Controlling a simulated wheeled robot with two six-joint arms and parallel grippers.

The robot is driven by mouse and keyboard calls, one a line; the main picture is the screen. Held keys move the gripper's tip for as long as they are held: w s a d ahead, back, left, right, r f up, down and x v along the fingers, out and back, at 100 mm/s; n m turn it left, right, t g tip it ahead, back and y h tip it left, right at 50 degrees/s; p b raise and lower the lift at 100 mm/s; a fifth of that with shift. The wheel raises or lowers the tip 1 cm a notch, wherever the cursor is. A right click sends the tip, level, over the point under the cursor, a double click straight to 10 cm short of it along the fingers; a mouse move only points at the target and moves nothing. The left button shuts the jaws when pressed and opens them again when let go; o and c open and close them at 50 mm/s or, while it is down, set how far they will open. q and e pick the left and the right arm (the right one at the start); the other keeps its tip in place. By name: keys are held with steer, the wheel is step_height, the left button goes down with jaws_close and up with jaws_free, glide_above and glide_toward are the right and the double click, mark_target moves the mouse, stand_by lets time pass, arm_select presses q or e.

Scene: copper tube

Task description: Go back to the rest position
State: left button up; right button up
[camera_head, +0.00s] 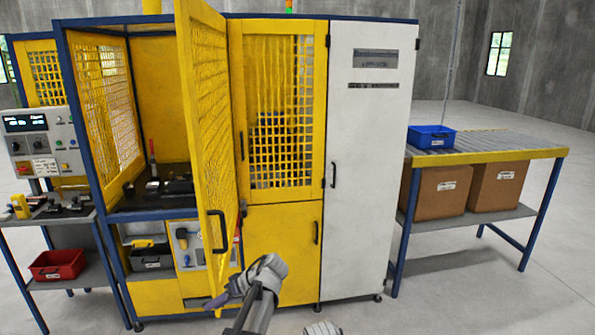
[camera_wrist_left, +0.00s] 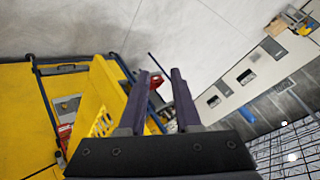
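My left gripper (camera_head: 222,298) is low in front of the machine, near the lower edge of the open yellow mesh door (camera_head: 208,140). In the left wrist view its two dark fingers (camera_wrist_left: 159,73) stand apart with nothing between them. In the head view I cannot tell whether the gripper touches the door. My right gripper is not in view; only a small grey part, perhaps of my right arm, shows at the bottom edge.
The yellow machine (camera_head: 283,245) and white cabinet (camera_head: 365,160) stand ahead. A roller table (camera_head: 500,143) with a blue bin (camera_head: 432,137) is at the right. A control bench with a red bin (camera_head: 58,264) is at the left. Floor at the lower right is clear.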

arm_select(q)
steer(key=s+d+f+m+h, duration=0.4)
steer(key=s+h, duration=0.1)
steer(key=s, duration=0.4)
steer(key=s+d+f+m+h, duration=0.3)
steer(key=s+f+m+h, duration=0.15)
steer(key=s, duration=0.35)
steer(key=s+d+f+m+b, duration=0.2)
steer(key=s+d, duration=0.3)
steer(key=d, duration=0.6)
steer(key=shift+m+g+y+b, duration=0.45)
steer(key=shift+m+b, duration=0.15)
steer(key=shift+m, duration=0.25)
steer(key=shift+a, duration=0.1)
